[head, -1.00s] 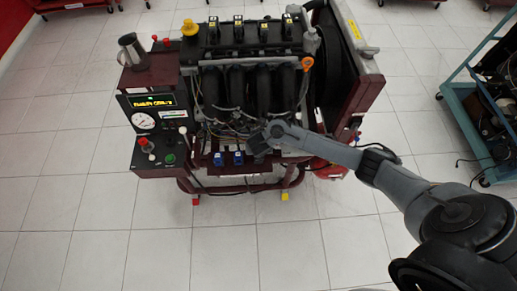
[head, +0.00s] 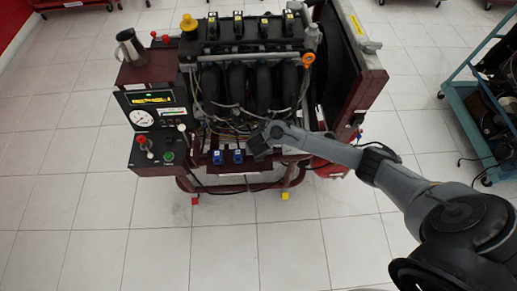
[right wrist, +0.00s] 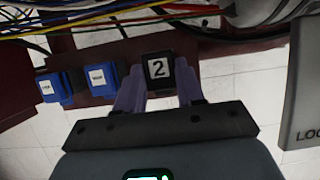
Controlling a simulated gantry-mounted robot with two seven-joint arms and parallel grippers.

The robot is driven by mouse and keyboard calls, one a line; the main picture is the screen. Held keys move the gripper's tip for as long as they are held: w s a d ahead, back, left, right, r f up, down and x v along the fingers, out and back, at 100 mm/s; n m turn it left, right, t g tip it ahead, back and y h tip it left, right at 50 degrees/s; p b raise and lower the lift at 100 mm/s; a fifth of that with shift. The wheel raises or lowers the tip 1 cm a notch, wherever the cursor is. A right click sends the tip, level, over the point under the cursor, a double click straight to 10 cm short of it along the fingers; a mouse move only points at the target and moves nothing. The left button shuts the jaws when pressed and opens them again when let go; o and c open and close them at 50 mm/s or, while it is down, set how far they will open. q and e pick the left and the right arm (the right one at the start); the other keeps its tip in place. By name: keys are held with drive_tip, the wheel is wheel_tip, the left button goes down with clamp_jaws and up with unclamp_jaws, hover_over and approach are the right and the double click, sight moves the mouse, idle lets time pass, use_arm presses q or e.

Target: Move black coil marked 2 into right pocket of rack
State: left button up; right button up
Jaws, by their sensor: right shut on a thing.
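The black coil (right wrist: 158,70) has a white label with the number 2 and shows in the right wrist view. My right gripper (right wrist: 158,88) is shut on it, with one purple-grey finger on each side. In the head view my right gripper (head: 257,146) is at the front of the engine trainer, just right of two blue blocks. The coil cannot be made out there. The dark red rack (right wrist: 90,52) holds the labelled blue blocks (right wrist: 100,80) left of the coil. I cannot tell whether the coil is inside a pocket. My left gripper is not seen.
Loose wires (right wrist: 90,22) run close behind the coil. The engine (head: 250,85) rises behind the rack, with several black coils on top. A control box (head: 155,125) with gauge and knobs stands to the left. The floor (head: 240,245) in front is clear.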

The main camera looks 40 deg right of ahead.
drive_tip(key=shift+f, duration=0.4)
idle(0.3)
drive_tip(key=shift+f+b, duration=0.45)
drive_tip(key=shift+b, duration=0.1)
drive_tip(key=o, duration=1.2)
drive_tip(key=shift+c, duration=0.2)
drive_tip(key=shift+o, duration=0.3)
drive_tip(key=shift+o, duration=0.4)
drive_tip(key=shift+o, duration=1.3)
drive_tip(key=shift+r, duration=0.2)
